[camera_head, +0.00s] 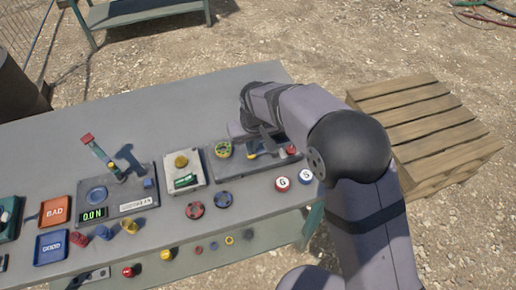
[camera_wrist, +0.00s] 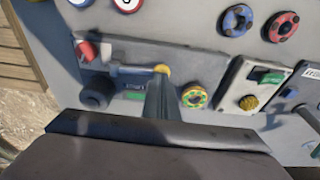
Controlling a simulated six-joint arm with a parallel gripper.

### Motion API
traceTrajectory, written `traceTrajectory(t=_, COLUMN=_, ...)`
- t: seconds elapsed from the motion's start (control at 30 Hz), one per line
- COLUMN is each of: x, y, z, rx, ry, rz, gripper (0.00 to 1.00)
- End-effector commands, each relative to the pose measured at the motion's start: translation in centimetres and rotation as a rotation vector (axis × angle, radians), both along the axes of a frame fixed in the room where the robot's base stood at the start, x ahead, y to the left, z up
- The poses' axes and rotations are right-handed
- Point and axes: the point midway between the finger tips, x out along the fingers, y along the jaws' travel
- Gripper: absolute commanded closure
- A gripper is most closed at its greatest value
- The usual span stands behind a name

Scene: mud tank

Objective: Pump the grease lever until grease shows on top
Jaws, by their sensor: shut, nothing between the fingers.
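A grey panel (camera_head: 232,165) lies on the bench, partly hidden by my arm in the head view. In the wrist view the panel (camera_wrist: 200,62) carries a short blue-grey bar (camera_wrist: 132,71) with a yellow end (camera_wrist: 162,71), which seems to be the grease lever. A small green-lit display (camera_wrist: 135,96) sits by it. No grease is discernible.
A box with a yellow knob (camera_head: 181,161) and a green switch stands left of the panel. Round red and blue discs (camera_head: 195,210) and white lettered discs (camera_head: 282,184) lie in front. Further left are a post device (camera_head: 97,149) and trays (camera_head: 54,211).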

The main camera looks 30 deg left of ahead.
Motion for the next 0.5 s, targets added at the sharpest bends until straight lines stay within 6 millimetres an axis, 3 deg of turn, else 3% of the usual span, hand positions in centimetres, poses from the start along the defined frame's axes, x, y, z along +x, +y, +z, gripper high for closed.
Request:
traceTrajectory(t=0.13, x=-0.03, y=-0.07, z=-0.77, rx=-0.002, ry=0.001, rz=0.000, gripper=1.00)
traceTrajectory(t=0.5, x=-0.03, y=-0.07, z=-0.46, rx=-0.002, ry=0.001, rz=0.000, gripper=1.00)
